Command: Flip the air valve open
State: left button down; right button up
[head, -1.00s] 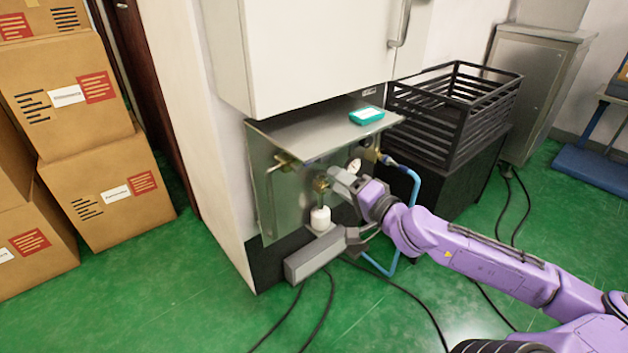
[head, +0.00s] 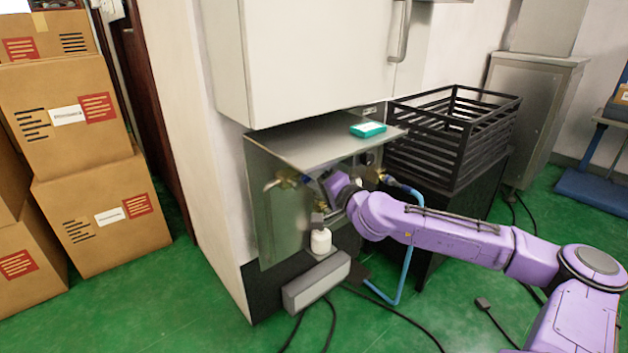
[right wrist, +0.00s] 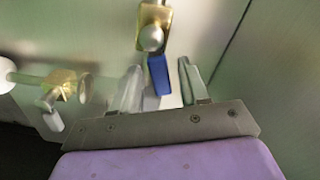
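The air valve shows in the right wrist view as a brass body (right wrist: 153,20) with a round silver knob and a short blue handle (right wrist: 158,75) pointing down the picture. My right gripper (right wrist: 158,68) is open, its two pale fingers apart on either side of the blue handle's lower end. I cannot tell whether either finger touches it. In the head view my purple right wrist (head: 338,187) reaches under the steel shelf, and the fingers are hidden or too small to make out. A brass fitting (head: 290,179) with blue beside it sits just left of the wrist. My left gripper is not in view.
A steel shelf (head: 315,133) bearing a teal box (head: 368,129) overhangs the panel. A white bottle (head: 320,241) hangs below, above a grey box (head: 316,281). A blue hose (head: 405,275) and black crate (head: 455,140) are to the right. Another brass fitting (right wrist: 67,84) is nearby.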

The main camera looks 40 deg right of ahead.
grip_shut()
jog(key=m, duration=0.1)
jog(key=f+m+b, duration=0.1)
jog(key=m, duration=0.1)
jog(key=m+b, duration=0.1)
jog(key=shift+d+f, duration=0.15)
jog(key=shift+f, duration=0.2)
jog(key=shift+o, duration=0.9)
grip_release()
jog(key=shift+m, duration=0.3)
